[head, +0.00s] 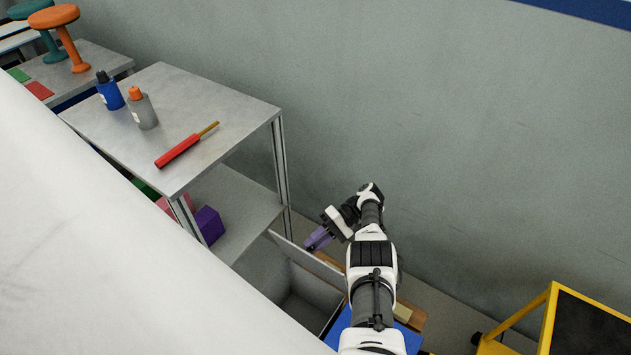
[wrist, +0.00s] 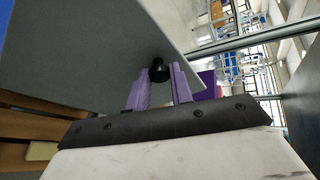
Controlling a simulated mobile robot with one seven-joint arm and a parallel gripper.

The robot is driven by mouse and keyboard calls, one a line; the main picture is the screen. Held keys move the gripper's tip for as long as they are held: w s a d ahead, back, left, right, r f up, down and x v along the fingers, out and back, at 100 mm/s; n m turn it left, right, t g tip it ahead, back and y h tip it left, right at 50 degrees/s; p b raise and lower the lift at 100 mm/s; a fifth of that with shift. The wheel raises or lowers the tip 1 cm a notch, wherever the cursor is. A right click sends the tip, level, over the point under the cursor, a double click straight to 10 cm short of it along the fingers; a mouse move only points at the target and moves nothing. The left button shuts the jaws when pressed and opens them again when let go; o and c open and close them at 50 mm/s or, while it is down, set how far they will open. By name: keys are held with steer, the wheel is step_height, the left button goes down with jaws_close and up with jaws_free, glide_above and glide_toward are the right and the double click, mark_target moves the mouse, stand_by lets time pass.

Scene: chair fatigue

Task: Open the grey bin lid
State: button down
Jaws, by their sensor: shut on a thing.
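The grey bin (head: 262,268) stands on the floor beside the shelf unit, and part of its dark inside shows. Its grey lid (head: 308,261) is raised and tilted up, seen nearly edge-on in the head view. In the wrist view the lid (wrist: 95,45) is a broad grey panel with a black knob (wrist: 159,70) near its edge. My gripper (head: 316,240) has purple fingers, which also show in the wrist view (wrist: 158,78). They are shut on the knob, one on each side. The knob is hidden in the head view.
A metal shelf unit (head: 150,75) at the left bears a blue bottle (head: 109,92), a grey bottle (head: 142,110) and a red-handled tool (head: 178,151). A purple box (head: 208,224) sits on its lower shelf. A wooden pallet (head: 411,316) and a yellow-framed board (head: 545,318) stand right.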

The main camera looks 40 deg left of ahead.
steer(key=c, duration=1.3)
jaws_free()
steer(key=shift+o, duration=0.2)
